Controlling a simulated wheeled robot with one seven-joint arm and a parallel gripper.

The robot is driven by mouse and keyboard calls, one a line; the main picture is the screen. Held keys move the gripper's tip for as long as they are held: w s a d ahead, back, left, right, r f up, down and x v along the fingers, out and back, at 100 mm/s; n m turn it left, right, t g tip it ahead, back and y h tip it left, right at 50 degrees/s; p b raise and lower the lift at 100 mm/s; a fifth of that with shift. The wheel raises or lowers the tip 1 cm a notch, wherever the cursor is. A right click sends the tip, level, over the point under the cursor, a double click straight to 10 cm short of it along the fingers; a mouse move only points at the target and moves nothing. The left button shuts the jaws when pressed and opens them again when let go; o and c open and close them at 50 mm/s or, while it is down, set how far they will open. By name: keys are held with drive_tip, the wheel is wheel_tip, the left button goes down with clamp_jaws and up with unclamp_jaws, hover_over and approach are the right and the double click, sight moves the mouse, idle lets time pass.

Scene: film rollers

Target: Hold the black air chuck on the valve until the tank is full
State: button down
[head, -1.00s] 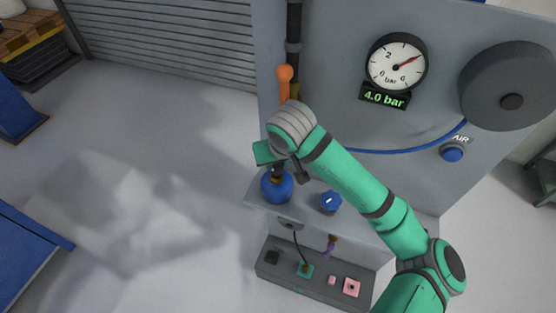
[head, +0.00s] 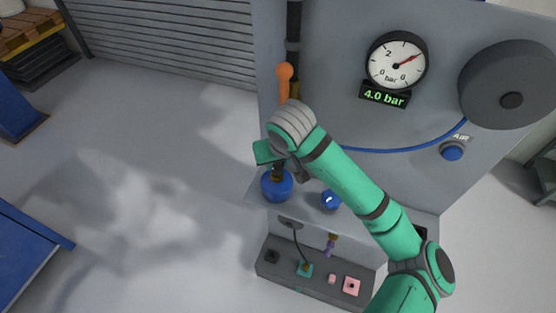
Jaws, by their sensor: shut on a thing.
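The blue tank (head: 277,186) stands on a grey shelf of the machine. My gripper (head: 277,166) is directly above it, partly hidden by my wrist, and is shut on the air chuck, which is mostly hidden at the tank's top. I cannot see the exact contact between chuck and valve. The round gauge (head: 397,62) has its red needle pointing up and right. The display (head: 385,95) below it reads 4.0 bar.
A blue knob (head: 330,200) sits right of the tank. A blue AIR button (head: 453,152) and a large dark reel (head: 511,87) are on the panel. An orange-handled lever (head: 285,78) rises behind my wrist. A low tray (head: 312,282) holds small fittings.

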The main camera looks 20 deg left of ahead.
drive_tip(key=shift+s+f, duration=0.1)
drive_tip(key=shift+f, duration=0.85)
idle(2.2)
drive_tip(key=shift+r, duration=0.2)
idle(4.4)
